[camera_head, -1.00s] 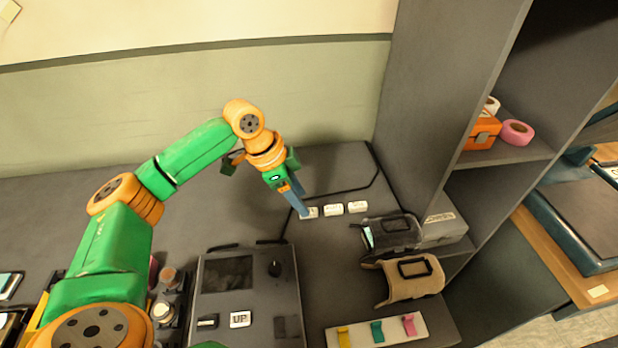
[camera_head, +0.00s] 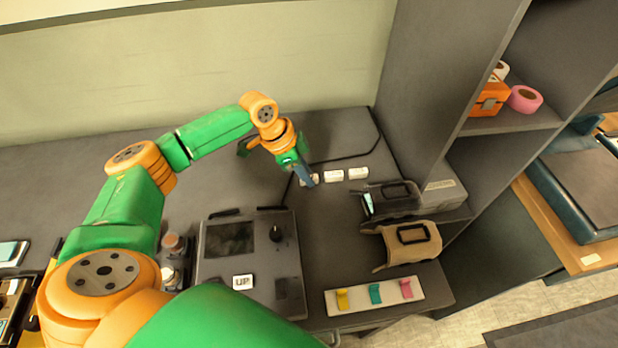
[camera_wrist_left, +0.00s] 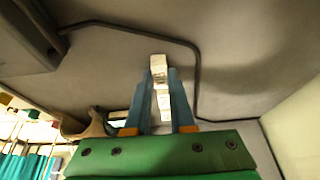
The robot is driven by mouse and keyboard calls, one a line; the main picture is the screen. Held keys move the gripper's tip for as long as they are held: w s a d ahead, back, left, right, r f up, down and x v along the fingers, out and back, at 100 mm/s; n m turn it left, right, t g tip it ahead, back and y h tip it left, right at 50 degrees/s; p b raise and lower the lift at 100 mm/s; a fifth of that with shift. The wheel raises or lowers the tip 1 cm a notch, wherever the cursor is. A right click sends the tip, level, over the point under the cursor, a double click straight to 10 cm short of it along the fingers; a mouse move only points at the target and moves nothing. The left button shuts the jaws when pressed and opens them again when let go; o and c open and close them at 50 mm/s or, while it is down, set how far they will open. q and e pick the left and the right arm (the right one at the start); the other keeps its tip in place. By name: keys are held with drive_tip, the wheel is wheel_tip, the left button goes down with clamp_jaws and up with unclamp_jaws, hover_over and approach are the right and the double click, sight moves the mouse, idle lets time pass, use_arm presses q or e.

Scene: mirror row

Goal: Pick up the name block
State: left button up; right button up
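A row of small white blocks lies on the grey worktop. The leftmost white block (camera_head: 315,180) is at the fingertips of my left gripper (camera_head: 308,181), and a finger partly covers it. The other two, a middle block (camera_head: 334,176) and a right block (camera_head: 358,173), lie apart to its right. I cannot read any name on them. In the left wrist view, a white block (camera_wrist_left: 158,62) shows at the tips between the two blue fingers, with more white behind it. I cannot tell whether the fingers touch it. My right gripper is out of view.
A dark panel (camera_head: 222,268) with a knob and a white "UP" label (camera_head: 243,282) sits in front. A black holder (camera_head: 390,199), a tan holder (camera_head: 408,246) and a white strip with coloured hooks (camera_head: 375,296) lie at right. A grey shelf (camera_head: 440,90) rises beyond.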

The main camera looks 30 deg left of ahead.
use_arm(q)
clamp_jaws()
drive_tip(key=shift+r, duration=0.1)
